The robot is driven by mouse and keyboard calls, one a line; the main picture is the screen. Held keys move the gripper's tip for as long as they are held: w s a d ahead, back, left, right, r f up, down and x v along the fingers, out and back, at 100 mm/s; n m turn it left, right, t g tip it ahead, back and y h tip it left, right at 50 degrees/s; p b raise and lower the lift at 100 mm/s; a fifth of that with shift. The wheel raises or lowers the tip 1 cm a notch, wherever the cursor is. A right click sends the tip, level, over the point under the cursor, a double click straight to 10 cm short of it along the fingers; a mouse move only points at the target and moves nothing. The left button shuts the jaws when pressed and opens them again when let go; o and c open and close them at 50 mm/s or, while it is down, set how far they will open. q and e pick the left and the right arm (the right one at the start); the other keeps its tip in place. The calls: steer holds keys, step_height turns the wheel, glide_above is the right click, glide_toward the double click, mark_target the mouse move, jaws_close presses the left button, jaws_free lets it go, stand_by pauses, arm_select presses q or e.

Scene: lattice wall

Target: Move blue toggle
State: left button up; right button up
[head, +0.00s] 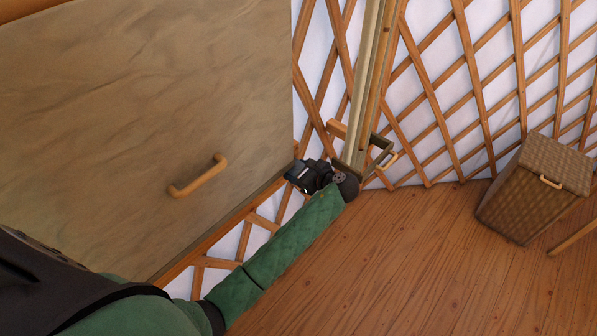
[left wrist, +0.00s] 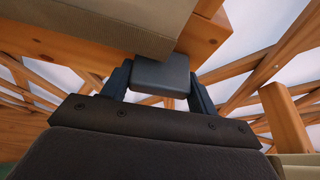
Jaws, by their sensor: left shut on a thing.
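The blue toggle (left wrist: 160,75) shows in the left wrist view as a small slate-blue block with rounded edges. It sits between the two dark fingers of my left gripper (left wrist: 160,90), which is shut on it. The block is close to a wooden beam and the lower edge of a large panel. In the head view my left gripper (head: 299,175) is at the lower right corner of that panel. The toggle is too small and covered to make out clearly there. My right gripper is not in view.
The large grey-brown panel (head: 130,120) with a wooden handle (head: 198,177) fills the left. A pale post (head: 364,90) with a wooden bracket (head: 382,155) stands just right of my gripper. A woven basket (head: 535,185) is at the right. The wooden floor (head: 400,260) between is clear.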

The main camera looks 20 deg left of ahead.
mark_target(301, 172)
arm_select(q)
steer(key=shift+r+m+g, duration=0.1)
steer(key=shift+m+g, duration=0.3)
stand_by(0.3)
steer(key=o, duration=1)
steer(key=shift+d, duration=0.1)
steer(key=shift+s+d, duration=0.1)
steer(key=shift+d, duration=0.15)
steer(key=b+v, duration=0.3)
steer(key=v, duration=0.3)
steer(key=shift+s+d+r+b, duration=0.15)
steer(key=shift+d+r+b, duration=0.25)
steer(key=shift+d, duration=0.1)
